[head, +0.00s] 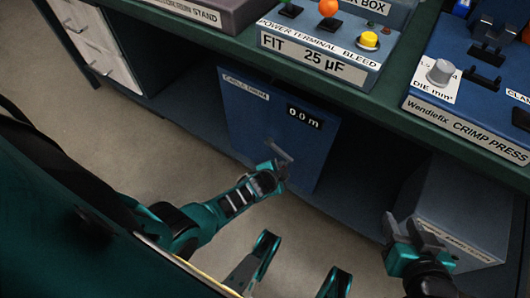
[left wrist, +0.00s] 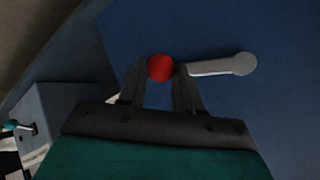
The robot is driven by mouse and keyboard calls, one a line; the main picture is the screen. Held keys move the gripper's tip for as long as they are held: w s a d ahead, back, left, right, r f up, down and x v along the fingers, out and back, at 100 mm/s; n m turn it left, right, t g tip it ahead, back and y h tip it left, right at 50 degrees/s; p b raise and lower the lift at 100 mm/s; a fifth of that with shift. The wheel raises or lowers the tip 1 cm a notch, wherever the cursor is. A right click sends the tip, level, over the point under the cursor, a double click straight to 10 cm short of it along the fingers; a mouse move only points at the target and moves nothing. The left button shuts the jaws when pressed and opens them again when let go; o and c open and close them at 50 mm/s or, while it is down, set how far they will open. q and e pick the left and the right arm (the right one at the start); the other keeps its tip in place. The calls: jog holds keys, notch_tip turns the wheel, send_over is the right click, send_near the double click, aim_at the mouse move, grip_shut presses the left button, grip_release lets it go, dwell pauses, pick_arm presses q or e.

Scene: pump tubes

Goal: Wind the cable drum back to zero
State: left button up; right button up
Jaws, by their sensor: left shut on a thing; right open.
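The cable drum (head: 255,125) is a blue box under the bench, with a name label and a display (head: 304,117) reading 0.0 m. Its grey crank arm (head: 278,151) also shows in the left wrist view (left wrist: 215,67), running right from the red knob (left wrist: 160,67) to a round hub end. My left gripper (head: 276,170), also in the left wrist view (left wrist: 160,85), is shut on the red knob, one finger either side. In the head view the knob is hidden by the gripper. My right gripper (head: 410,235) is open and empty, in front of a grey box at the lower right.
The bench edge (head: 385,115) runs above the drum, carrying the power terminal box (head: 320,70) and crimp press (head: 465,125). White drawers (head: 95,45) stand at left. The grey box (head: 470,200) is at right. Open floor (head: 165,140) lies in front.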

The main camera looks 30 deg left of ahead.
pick_arm(q)
jog(key=shift+d+r+p, duration=0.3)
jog(key=shift+d+r, duration=0.1)
jog(key=shift+r, duration=0.4)
